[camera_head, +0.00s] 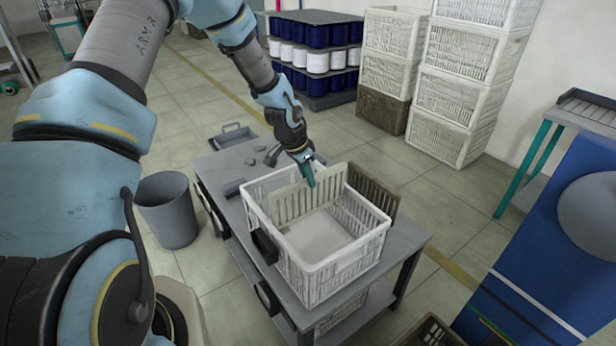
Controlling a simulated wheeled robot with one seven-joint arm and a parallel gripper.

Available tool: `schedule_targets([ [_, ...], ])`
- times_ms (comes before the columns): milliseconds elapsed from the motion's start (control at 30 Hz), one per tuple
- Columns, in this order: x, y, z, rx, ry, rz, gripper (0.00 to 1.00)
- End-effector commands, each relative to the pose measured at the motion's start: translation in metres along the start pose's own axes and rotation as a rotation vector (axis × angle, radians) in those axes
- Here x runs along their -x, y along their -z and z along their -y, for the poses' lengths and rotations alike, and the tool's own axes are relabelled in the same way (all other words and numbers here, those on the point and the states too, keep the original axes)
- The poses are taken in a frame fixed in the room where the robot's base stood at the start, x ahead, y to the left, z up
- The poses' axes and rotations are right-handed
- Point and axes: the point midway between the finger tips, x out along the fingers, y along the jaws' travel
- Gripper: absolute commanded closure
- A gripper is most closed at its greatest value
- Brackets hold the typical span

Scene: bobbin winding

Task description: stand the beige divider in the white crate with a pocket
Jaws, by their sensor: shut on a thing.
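The white crate (330,285) stands on the grey table, its slatted walls and pale floor visible from above. The beige divider (290,203) is a slatted panel at the crate's far side, upright or nearly so, with its lower part inside the crate. My gripper (309,181) points down over the crate's far side and is shut on the divider's upper edge. The divider's pale colour blends with the crate wall behind it. I cannot tell whether its lower edge touches the floor or sits in a pocket.
A brown slatted panel (374,194) stands along the crate's far right side. A grey bin (167,211) stands left. Stacked crates (464,85) and spool racks stand behind.

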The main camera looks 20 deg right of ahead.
Motion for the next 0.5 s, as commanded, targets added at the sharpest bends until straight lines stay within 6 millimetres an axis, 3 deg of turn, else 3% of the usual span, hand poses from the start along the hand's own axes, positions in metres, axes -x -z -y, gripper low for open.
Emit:
schedule_targets([
  [100, -0.016, -0.005, 0.0, 0.0, 0.0, 0.001, 1.0],
  [500, -0.048, -0.015, 0.0, 0.0, 0.001, -0.001, 1.0],
])
